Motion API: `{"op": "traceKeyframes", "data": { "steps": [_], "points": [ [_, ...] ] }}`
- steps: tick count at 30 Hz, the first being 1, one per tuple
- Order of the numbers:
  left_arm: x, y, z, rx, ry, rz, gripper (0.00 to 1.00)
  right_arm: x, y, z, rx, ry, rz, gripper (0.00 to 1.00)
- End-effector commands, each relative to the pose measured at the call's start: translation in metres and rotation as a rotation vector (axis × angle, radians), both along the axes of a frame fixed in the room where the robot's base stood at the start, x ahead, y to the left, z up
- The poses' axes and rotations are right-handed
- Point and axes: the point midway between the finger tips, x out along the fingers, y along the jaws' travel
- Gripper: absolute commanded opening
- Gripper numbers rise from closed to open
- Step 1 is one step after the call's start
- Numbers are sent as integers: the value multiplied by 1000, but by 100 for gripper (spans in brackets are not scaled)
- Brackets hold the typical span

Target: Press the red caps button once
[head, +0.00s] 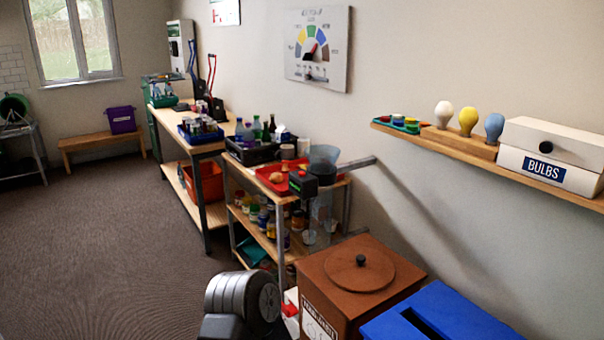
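I cannot make out a button marked as the red caps button. A wall board (334,72) at the upper middle carries a fan of coloured segments, a red pointer and a small dark knob below; its lettering is too small to read. A black box with a green mark (303,185) sits beside a clear upright container (322,208) near the shelf trolley; no red button can be told on it. Neither of my grippers shows; a grey ribbed part of mine is at the bottom edge.
A shelf trolley (262,231) holds bottles, jars and a red tray (274,179). A brown lidded box (330,283) and a blue bin (462,309) stand at front right. A wall shelf (390,128) bears bulbs and a BULBS box (545,171). Open floor (110,250) lies left.

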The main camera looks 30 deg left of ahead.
Motion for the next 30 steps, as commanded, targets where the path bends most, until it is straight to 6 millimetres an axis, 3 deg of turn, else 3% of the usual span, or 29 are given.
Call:
{"op": "traceKeyframes", "data": {
  "steps": [19,30],
  "points": [
    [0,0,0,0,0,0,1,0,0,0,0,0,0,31],
    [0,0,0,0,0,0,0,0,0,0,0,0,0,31]
  ]
}}
